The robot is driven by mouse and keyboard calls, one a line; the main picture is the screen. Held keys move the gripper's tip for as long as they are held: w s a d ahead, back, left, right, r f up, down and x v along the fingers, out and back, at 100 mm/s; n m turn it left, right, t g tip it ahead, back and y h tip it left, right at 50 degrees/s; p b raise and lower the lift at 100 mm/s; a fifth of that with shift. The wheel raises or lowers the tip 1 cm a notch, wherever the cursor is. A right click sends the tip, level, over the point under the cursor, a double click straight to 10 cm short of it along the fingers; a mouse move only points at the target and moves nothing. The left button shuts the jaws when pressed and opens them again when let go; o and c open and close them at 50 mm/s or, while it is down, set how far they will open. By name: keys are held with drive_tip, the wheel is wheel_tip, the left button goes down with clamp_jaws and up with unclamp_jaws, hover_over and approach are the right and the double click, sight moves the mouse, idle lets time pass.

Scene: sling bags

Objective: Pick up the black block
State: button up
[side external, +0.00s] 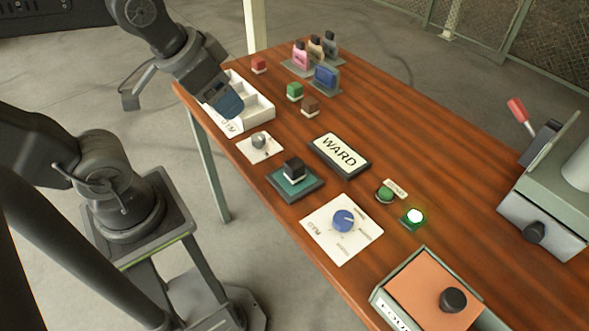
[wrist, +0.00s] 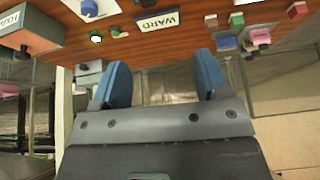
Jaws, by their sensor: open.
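The black block (side external: 293,168) sits upright on a small teal pad (side external: 310,189) near the table's front edge, in the side view. In the wrist view, a dark shape at the top edge, above the WARD sign, appears to be the block (wrist: 148,3), mostly cut off. My gripper (side external: 227,104) is up and left of the block in the side view, over the white divided tray, well apart from the block. In the wrist view its two blue fingers (wrist: 163,82) are spread, with nothing between them.
The white tray (side external: 262,110) is below my gripper. A silver knob plate (side external: 260,147), the WARD sign (side external: 340,153) and a blue dial plate (side external: 343,240) surround the block. Red (side external: 258,65), green (side external: 295,91) and brown (side external: 310,106) blocks stand farther back.

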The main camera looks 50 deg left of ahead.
drive_tip(key=w+d+f+m+g, duration=0.2)
drive_tip(key=w+f+m+g, duration=0.1)
drive_tip(key=w+m, duration=0.45)
drive_tip(key=m+g+y, duration=0.1)
drive_tip(key=m+g, duration=0.1)
drive_tip(key=m, duration=0.8)
approach(295, 163)
drive_tip(key=f, duration=0.8)
drive_tip(key=a+f, duration=0.1)
drive_tip(key=f, duration=0.3)
drive_tip(key=shift+w, duration=0.1)
drive_tip(key=shift+c, duration=0.4)
